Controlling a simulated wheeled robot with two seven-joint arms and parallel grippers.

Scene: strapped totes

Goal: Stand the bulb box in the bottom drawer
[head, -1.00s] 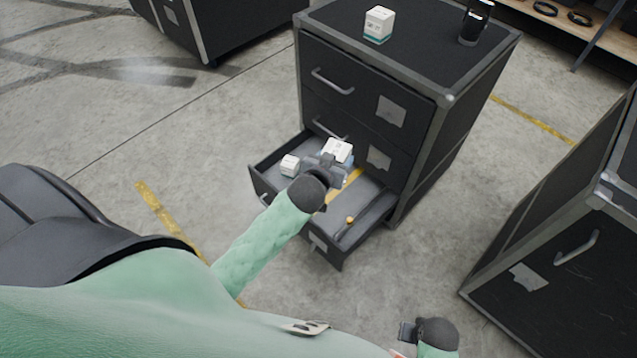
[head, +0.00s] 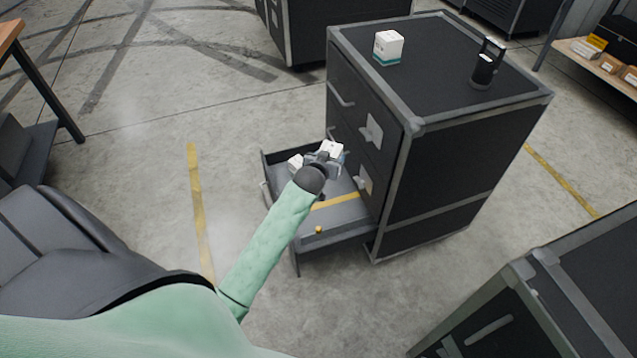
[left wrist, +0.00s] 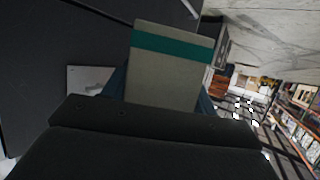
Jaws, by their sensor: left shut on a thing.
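The bottom drawer (head: 343,232) of the black cabinet (head: 440,160) is pulled open. My left gripper (head: 325,160) is over the drawer's far part, shut on a white box (head: 332,148), which I take as the bulb box. In the left wrist view the held box (left wrist: 168,75) is pale with a teal band and sits between the fingers. My gripper hides its lower part in the head view, so I cannot tell whether it touches the drawer floor. My right gripper is not in view.
A small white box (head: 295,162) is in the drawer beside my gripper. A yellow strip (head: 335,201) crosses the drawer floor, with a small yellow-tipped thing (head: 318,229) nearer. A white-and-teal box (head: 388,47) and a black lantern-like thing (head: 486,66) stand on the cabinet top.

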